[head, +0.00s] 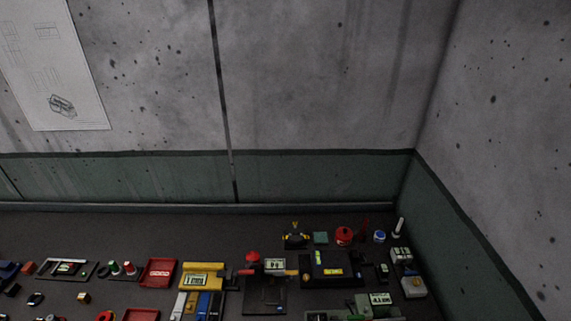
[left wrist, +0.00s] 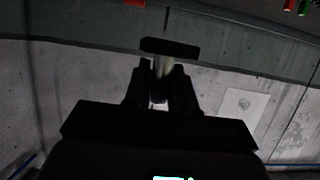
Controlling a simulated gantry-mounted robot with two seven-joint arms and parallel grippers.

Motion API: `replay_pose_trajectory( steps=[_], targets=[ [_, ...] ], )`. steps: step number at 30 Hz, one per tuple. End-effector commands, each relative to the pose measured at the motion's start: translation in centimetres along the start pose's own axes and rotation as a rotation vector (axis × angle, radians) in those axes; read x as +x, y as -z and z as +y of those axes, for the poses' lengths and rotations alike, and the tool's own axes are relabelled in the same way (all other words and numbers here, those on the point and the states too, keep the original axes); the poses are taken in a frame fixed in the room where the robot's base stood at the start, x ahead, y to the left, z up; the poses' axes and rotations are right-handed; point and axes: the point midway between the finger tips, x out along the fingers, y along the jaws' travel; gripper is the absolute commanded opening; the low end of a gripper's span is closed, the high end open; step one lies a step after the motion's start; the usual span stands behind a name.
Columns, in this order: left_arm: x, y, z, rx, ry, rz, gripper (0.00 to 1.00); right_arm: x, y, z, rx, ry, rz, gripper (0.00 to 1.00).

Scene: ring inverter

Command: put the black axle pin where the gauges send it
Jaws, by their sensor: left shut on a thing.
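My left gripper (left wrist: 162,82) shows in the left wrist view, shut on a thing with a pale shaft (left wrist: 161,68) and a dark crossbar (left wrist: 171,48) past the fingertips. The view is too dark to tell whether this is the black axle pin. Gauge-like devices with lit displays stand on the bench in the head view: a yellow one (head: 204,269), one with a small pale screen (head: 275,265), and a grey-green one (head: 380,300). Their readings are too small to be sure of. My right gripper is in neither view.
The dark bench (head: 130,222) is crowded along its front. Red trays (head: 158,271) and a black device with yellow-green windows (head: 333,256) stand there, with a red round item (head: 344,235) behind. The back left strip is clear. Walls close the back and right.

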Motion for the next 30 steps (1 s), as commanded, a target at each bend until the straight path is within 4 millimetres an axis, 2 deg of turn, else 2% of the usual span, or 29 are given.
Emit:
replay_pose_trajectory(
  steps=[1, 4, 13, 15, 17, 19, 22, 26, 30],
  targets=[
    [-0.9, 1.0, -0.1, 0.004, -0.002, -0.001, 0.0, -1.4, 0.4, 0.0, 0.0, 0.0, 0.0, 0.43],
    [-1.7, 1.2, -0.2, 0.0, -0.003, -0.007, 0.0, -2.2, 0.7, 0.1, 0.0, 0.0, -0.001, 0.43],
    [-2.6, 1.2, -0.4, -0.002, -0.013, -0.012, 0.0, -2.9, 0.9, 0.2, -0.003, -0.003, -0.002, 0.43],
    [-2.3, 0.8, -1.1, 0.002, -0.012, -0.015, 0.0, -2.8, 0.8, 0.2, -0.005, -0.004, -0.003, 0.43],
    [-1.8, -0.2, -1.9, -0.002, -0.002, -0.017, 0.0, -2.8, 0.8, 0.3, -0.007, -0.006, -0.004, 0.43],
    [-0.9, -2.2, -2.4, -0.013, 0.016, -0.018, 0.0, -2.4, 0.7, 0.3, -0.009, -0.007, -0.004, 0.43],
    [1.6, -6.2, -2.1, -0.034, 0.052, -0.016, 0.0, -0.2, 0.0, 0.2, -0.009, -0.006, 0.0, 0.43],
    [5.2, -10.8, -0.3, -0.058, 0.101, -0.013, 0.0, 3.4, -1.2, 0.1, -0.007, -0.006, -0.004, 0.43],
    [8.7, -14.3, 2.9, -0.072, 0.136, -0.011, 0.0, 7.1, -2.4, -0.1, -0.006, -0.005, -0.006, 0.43]
  ],
)
